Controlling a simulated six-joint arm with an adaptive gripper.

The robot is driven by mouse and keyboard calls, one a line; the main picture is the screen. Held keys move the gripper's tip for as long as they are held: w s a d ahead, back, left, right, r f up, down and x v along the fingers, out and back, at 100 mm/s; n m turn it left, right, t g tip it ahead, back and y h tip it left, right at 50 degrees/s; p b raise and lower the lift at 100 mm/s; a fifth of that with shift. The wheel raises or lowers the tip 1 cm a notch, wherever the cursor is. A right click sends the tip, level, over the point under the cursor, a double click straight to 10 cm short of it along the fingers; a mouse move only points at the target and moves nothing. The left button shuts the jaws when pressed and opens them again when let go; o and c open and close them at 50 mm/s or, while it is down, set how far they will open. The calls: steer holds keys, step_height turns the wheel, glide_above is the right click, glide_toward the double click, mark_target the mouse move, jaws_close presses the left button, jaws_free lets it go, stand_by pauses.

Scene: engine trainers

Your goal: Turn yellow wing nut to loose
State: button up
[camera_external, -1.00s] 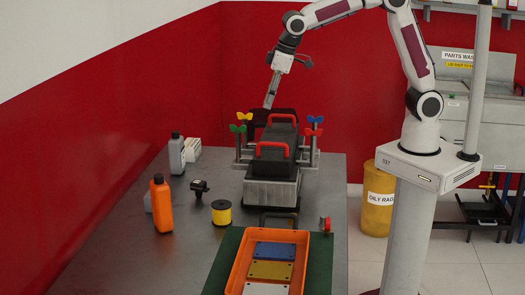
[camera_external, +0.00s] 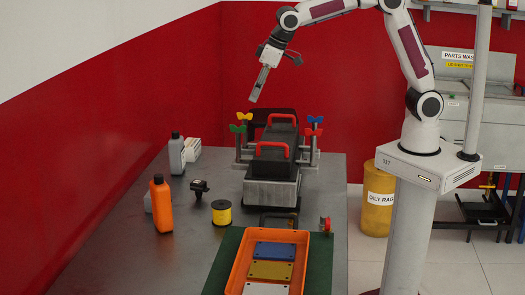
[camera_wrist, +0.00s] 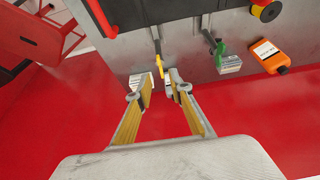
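The yellow wing nut (camera_external: 244,116) tops a grey post at the back left of the engine trainer (camera_external: 272,190). It also shows in the wrist view (camera_wrist: 158,64), just beyond my fingertips. The green wing nut (camera_external: 237,128) sits on the post in front of it. My gripper (camera_external: 253,99) points down, above and slightly right of the yellow wing nut, apart from it. In the wrist view its two fingers (camera_wrist: 160,84) are spread with nothing held between them.
A grey bottle (camera_external: 177,154), an orange bottle (camera_external: 161,204) and a yellow spool (camera_external: 221,212) stand on the bench to the left.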

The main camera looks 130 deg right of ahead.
steer(key=shift+x, duration=3.45)
jaws_close()
